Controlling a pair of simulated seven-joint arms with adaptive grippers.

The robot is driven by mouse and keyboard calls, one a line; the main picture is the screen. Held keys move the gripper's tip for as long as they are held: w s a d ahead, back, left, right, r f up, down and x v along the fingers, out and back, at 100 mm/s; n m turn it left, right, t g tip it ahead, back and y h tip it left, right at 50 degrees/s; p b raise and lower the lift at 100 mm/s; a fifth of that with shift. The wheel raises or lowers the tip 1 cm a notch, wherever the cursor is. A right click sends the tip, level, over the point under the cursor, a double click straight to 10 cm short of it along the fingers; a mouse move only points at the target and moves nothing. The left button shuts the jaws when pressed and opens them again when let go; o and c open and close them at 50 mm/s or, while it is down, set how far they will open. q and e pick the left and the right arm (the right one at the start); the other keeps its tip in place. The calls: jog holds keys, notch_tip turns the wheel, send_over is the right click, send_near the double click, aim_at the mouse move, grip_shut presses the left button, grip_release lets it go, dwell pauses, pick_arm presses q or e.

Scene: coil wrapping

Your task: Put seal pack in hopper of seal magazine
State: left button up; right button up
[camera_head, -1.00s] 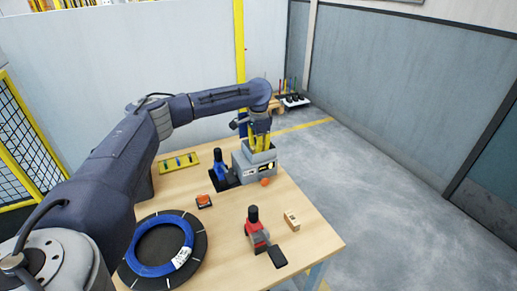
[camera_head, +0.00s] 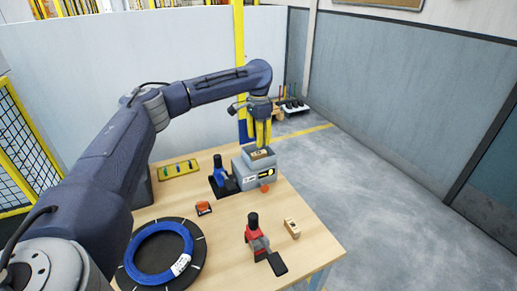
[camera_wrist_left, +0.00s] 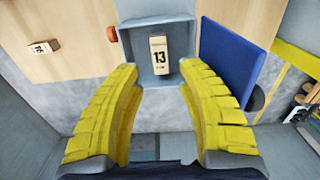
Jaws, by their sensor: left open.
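The seal magazine (camera_head: 252,176) is a grey box at the far right of the table, with a hopper on top. A small tan seal pack (camera_head: 260,155) lies in the hopper. In the left wrist view the pack (camera_wrist_left: 159,58) bears the number 13 and sits inside the grey hopper walls (camera_wrist_left: 128,50). My left gripper (camera_head: 260,143) points down just above the hopper. Its yellow fingers (camera_wrist_left: 160,85) are spread apart, with nothing between them. My right gripper is not seen.
A second tan pack (camera_head: 292,228) lies near the table's right edge, beside a red-and-black tool (camera_head: 257,240). A blue tool (camera_head: 219,172) stands left of the magazine. A blue coil (camera_head: 160,252) lies at front left. An orange button (camera_head: 265,188) is at the magazine's front.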

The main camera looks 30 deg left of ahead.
aim_at(259, 153)
pick_arm(q)
jog(key=shift+r, duration=2.15)
